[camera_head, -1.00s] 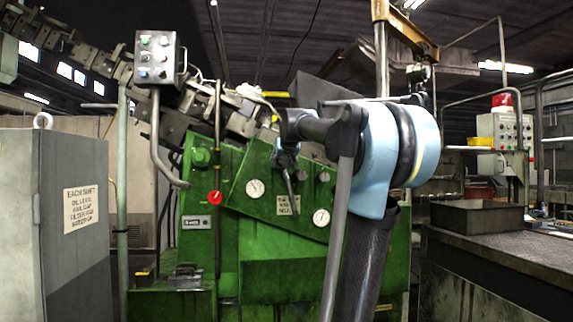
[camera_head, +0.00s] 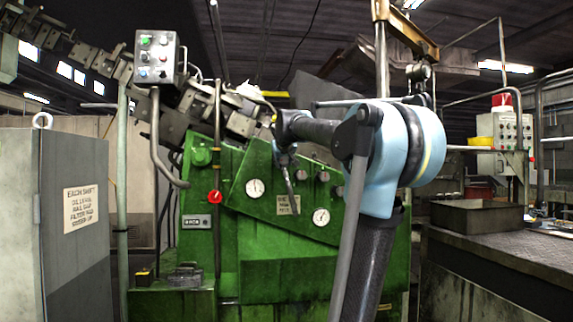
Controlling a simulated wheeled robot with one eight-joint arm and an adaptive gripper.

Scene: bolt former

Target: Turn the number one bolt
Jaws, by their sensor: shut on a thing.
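The green bolt former (camera_head: 280,275) stands ahead with a slanted front panel. My gripper (camera_head: 291,192) is small and dark at the end of my arm, in front of the panel between two round white gauges. It points downward, and its fingers look closed together. What it grips is too small and dark to make out. A small lettered plate (camera_head: 283,205) is just behind its lower end. Dark round knobs sit on the panel beside it, one of them (camera_head: 323,176) to its right. No bolt marked number one can be picked out.
A grey cabinet (camera_head: 75,225) with a notice stands at the left. A push-button box (camera_head: 156,57) hangs at the upper left. A red knob (camera_head: 215,196) is on the machine's front. A workbench (camera_head: 500,265) with a metal tray (camera_head: 476,217) is at the right.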

